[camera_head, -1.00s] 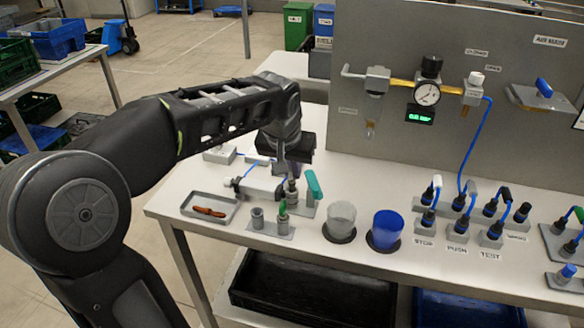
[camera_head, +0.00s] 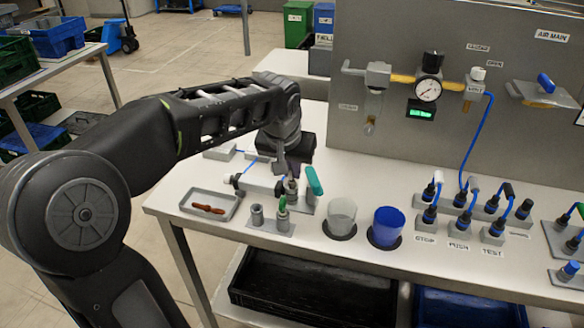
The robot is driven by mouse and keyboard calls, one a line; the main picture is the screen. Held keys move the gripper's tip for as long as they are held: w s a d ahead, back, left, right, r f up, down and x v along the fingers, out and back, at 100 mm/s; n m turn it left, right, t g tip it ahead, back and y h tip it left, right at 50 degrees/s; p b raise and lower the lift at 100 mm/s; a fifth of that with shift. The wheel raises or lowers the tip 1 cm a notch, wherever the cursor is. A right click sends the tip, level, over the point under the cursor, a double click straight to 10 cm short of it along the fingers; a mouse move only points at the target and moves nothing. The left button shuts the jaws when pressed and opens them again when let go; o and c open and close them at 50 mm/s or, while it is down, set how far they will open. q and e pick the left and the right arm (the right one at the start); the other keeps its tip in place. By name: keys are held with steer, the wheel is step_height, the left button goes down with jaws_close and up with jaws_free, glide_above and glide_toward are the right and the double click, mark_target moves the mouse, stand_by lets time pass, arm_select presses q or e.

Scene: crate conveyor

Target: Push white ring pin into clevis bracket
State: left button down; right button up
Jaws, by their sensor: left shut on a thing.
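My left gripper (camera_head: 283,174) reaches down over the back left of the workbench. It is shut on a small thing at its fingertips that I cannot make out. The fingertips are at the right end of a pale cylinder unit (camera_head: 259,184), beside a metal post (camera_head: 291,187) and a teal handle (camera_head: 314,181). I cannot make out the white ring pin. I cannot tell which of the small fittings is the clevis bracket; the gripper and wrist cover part of this area. My right gripper is not in view.
A tray (camera_head: 188,205) with a reddish-brown tool lies left. A plate (camera_head: 268,226) with small posts stands in front. A clear cup (camera_head: 341,215) and a blue cup (camera_head: 386,226) stand right of it. An upright grey panel (camera_head: 400,130) stands behind the bench (camera_head: 330,262).

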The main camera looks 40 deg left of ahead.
arm_select(q)
steer(key=shift+f+b, duration=0.35)
steer(key=shift+f, duration=0.05)
stand_by(0.4)
steer(key=c, duration=0.9)
jaws_free()
steer(key=shift+r, duration=0.1)
steer(key=shift+r+p, duration=2.35)
steer(key=shift+r, duration=0.65)
